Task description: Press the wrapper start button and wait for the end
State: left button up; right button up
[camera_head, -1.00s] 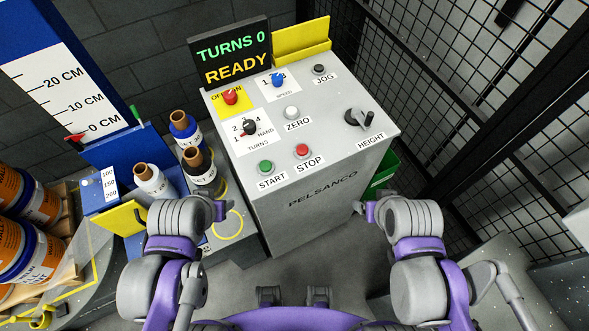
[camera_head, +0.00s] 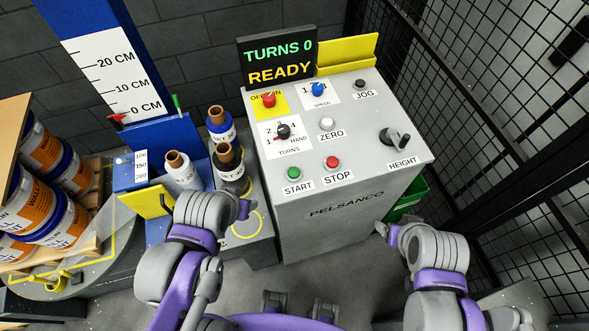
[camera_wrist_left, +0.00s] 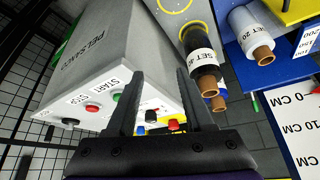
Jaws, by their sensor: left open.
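The grey control cabinet (camera_head: 338,215) carries the green START button (camera_head: 293,174), with the red STOP button (camera_head: 332,163) to its right. The display (camera_head: 278,63) reads TURNS 0 and READY. My left gripper (camera_head: 246,208) is left of the cabinet and below START in the head view, apart from the button. In the left wrist view its fingers (camera_wrist_left: 157,105) are spread and empty, with the green button (camera_wrist_left: 118,97) just left of them. My right gripper (camera_head: 387,231) is at the cabinet's lower right; its fingertips are too small to judge.
Film rolls (camera_head: 183,172) stand left of the cabinet, near a blue carriage and a height scale (camera_head: 113,80). Pails (camera_head: 62,170) are stacked at far left. A mesh fence (camera_head: 470,90) closes the right side. ZERO (camera_head: 327,124) and a HEIGHT knob (camera_head: 397,139) are also on the panel.

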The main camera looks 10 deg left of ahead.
pick_arm(q)
jog(key=shift+w+d+r, duration=0.1)
jog(key=shift+w+r, duration=0.05)
jog(key=c, duration=0.4)
jog(key=w+d+r+m, duration=0.1)
jog(key=w+r, duration=0.1)
jog(key=w+d+r+m+g, duration=0.1)
jog(key=r+m, duration=0.1)
jog(key=w+d+r+m+g, duration=0.1)
jog(key=w+r+m, duration=0.1)
jog(key=shift+w+d, duration=0.1)
jog(key=shift+w, duration=0.2)
grip_shut()
jog(key=w+d+r+m+g, duration=0.3)
jog(key=w+d+r+m, duration=0.3)
jog(key=w+m, duration=0.1)
jog(key=shift+d+m+g, duration=0.15)
jog(key=shift+m+g, duration=0.15)
